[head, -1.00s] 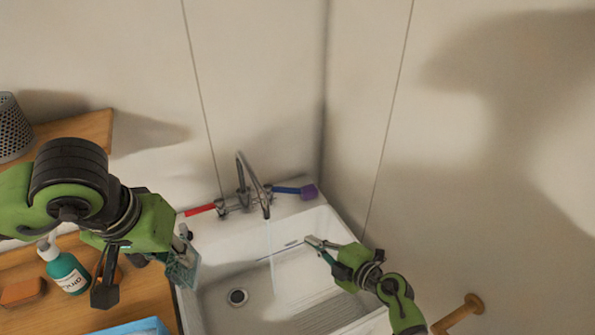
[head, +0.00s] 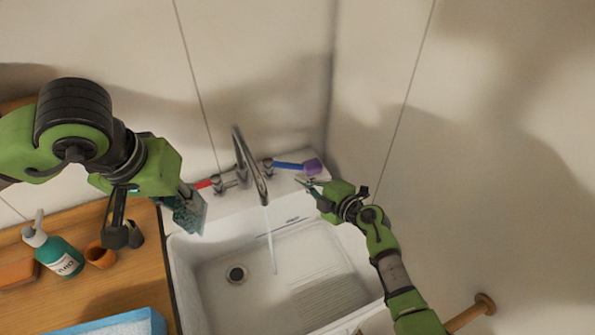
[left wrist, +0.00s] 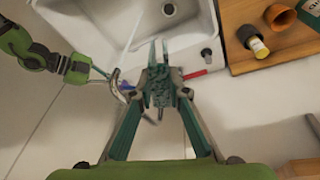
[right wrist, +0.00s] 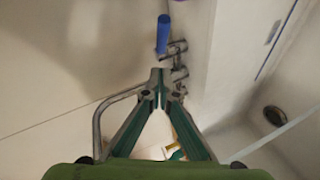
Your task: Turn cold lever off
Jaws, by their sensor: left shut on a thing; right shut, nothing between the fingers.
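The blue cold lever (head: 287,165) sticks out to the right of the tap (head: 250,165) at the back of the sink; it also shows in the right wrist view (right wrist: 163,35). A thin stream of water (head: 272,240) falls from the spout. My right gripper (head: 309,184) is shut and empty, just in front of the lever's outer end; contact is not visible. In the right wrist view its fingertips (right wrist: 170,77) point towards the lever. My left gripper (left wrist: 159,52) is shut on a speckled dark-green block (left wrist: 160,92), left of the tap.
The red lever (head: 203,184) is left of the spout, close to my left gripper. A teal bottle (head: 60,257) and orange cup (head: 99,255) stand on the wooden top. Walls rise behind and right.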

